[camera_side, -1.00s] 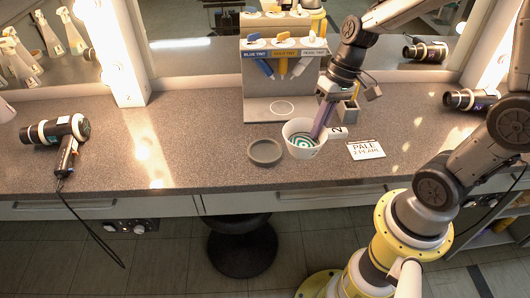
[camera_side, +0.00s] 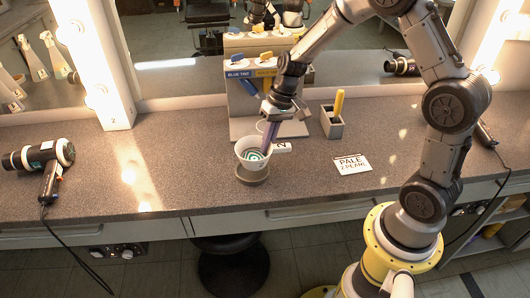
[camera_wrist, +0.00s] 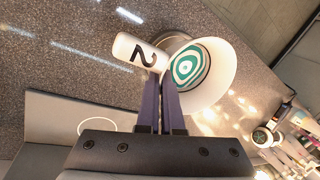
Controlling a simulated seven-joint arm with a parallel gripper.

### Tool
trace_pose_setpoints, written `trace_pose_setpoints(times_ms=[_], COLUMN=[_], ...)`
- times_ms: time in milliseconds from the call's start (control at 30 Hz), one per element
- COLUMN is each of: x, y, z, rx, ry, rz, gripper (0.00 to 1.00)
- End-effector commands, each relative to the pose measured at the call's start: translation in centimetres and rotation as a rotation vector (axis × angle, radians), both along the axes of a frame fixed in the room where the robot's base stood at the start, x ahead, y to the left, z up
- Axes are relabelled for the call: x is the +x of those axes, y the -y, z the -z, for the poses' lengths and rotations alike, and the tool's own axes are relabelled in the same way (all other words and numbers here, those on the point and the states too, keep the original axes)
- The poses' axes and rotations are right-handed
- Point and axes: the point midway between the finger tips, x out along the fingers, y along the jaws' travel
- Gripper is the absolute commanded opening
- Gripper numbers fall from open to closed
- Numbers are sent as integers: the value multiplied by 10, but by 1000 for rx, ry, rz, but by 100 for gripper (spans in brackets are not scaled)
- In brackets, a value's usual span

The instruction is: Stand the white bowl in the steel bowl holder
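The white bowl (camera_side: 243,158), with green and white rings inside and a side tab marked 2 (camera_side: 282,147), is upright in the side view. The steel bowl holder (camera_side: 252,177), a low round grey dish, shows directly beneath it. I cannot tell whether the bowl rests in it or hangs just above. My gripper (camera_side: 268,145) reaches down with its purple fingers shut on the bowl's rim beside the tab. In the wrist view the fingers (camera_wrist: 161,88) meet the edge of the bowl (camera_wrist: 222,72), and part of the holder (camera_wrist: 174,42) shows behind it.
A tint rack (camera_side: 243,100) stands behind the bowl, with a small grey box (camera_side: 331,124) to its right. A card reading PALE (camera_side: 351,164) lies on the right. A hair dryer (camera_side: 40,157) lies far left. The counter between it and the holder is clear.

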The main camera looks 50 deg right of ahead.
Motion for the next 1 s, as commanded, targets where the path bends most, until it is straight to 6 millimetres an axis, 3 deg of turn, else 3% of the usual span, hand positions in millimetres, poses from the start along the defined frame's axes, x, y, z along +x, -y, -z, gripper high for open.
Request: trace_pose_setpoints(times_ms=[167, 433, 1000], x=[7, 9, 9], y=[0, 0, 1], z=[8, 40, 51], rx=[0, 0, -1], ry=[1, -1, -1], rz=[0, 1, 0], gripper=[0, 0, 0])
